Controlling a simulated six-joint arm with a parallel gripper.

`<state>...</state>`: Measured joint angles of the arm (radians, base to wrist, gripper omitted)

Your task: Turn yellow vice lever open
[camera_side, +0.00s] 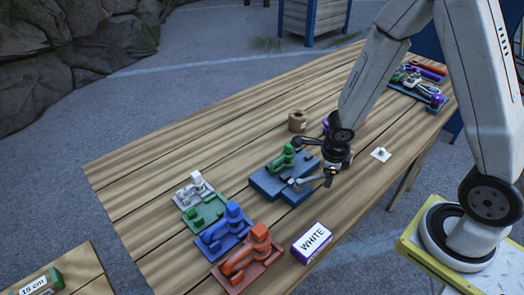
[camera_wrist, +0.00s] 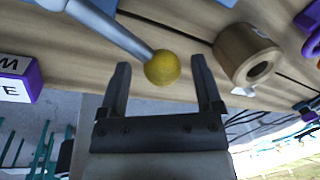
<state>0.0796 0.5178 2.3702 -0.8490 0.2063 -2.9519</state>
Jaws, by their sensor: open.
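In the wrist view, the lever shows as a grey rod (camera_wrist: 110,28) with a round yellow knob (camera_wrist: 162,68) at its end. My gripper (camera_wrist: 160,62) is open, with one finger on each side of the knob. There seems to be a gap on both sides. In the side view, my gripper (camera_side: 330,172) is over the right side of a blue base (camera_side: 268,183) that carries a green part (camera_side: 284,158) and a grey rod (camera_side: 306,182). My gripper and wrist hide part of this fixture, and I cannot make out the yellow knob there.
A brown roll (camera_side: 297,121) stands behind the fixture. A box marked WHITE (camera_side: 312,242) stands in front. White (camera_side: 192,187), green (camera_side: 205,212), blue (camera_side: 225,232) and red (camera_side: 248,258) pieces line the left. Tools (camera_side: 418,85) lie at the far right. The back-left wood is clear.

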